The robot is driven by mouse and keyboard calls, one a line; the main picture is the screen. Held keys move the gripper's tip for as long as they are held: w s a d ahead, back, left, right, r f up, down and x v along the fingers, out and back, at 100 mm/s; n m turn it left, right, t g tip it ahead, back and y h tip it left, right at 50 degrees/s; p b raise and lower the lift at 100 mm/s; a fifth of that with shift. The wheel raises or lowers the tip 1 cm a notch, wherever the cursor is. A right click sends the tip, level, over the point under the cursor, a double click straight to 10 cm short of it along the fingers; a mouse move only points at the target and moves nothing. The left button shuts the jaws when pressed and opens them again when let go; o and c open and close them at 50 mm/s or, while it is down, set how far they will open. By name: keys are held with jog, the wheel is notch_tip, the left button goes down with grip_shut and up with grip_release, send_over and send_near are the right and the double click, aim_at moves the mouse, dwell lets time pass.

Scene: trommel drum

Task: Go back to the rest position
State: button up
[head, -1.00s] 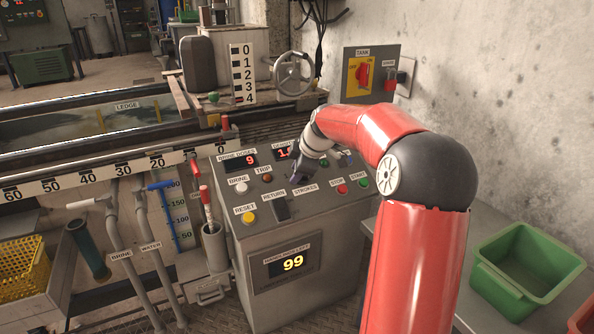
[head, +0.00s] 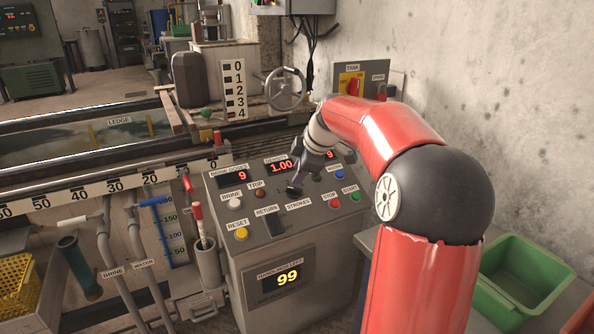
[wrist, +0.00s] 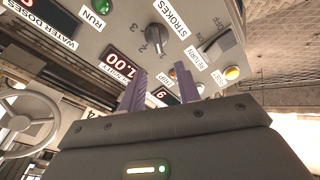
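My arm reaches from the lower right over the grey control console (head: 330,225) in the head view. My gripper (head: 299,177) hangs over the console's top panel, close to the dark STROKES knob (head: 293,190). In the wrist view its two purple fingers (wrist: 160,72) stand apart, with only the panel showing between them. The STROKES knob (wrist: 156,36) shows there beyond the fingertips, and I see no contact with it. The density display (head: 281,166) reads 1.00, and the lower display (head: 287,278) reads 99.
A handwheel (head: 285,89) and the tank switch (head: 350,84) are behind the console. A red-capped marker-like tool (head: 199,225) stands in a holder on the left. A green bin (head: 525,278) is at right, near the concrete wall (head: 500,110).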

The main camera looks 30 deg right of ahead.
jog(key=s+a+r+m+h+p, duration=0.15)
jog(key=s+a+m, duration=0.25)
jog(key=s+a, duration=0.55)
jog(key=s+a+r+m+h+p, duration=0.1)
jog(key=s+a+r+m+p, duration=0.4)
jog(key=s, duration=0.7)
jog(key=s+a+f+m, duration=0.2)
jog(key=s+f+m, duration=0.2)
jog(key=s, duration=0.6)
jog(key=shift+s+a+f+g+y, duration=0.2)
jog(key=shift+a+f+g+y, duration=0.2)
jog(key=shift+f, duration=0.25)
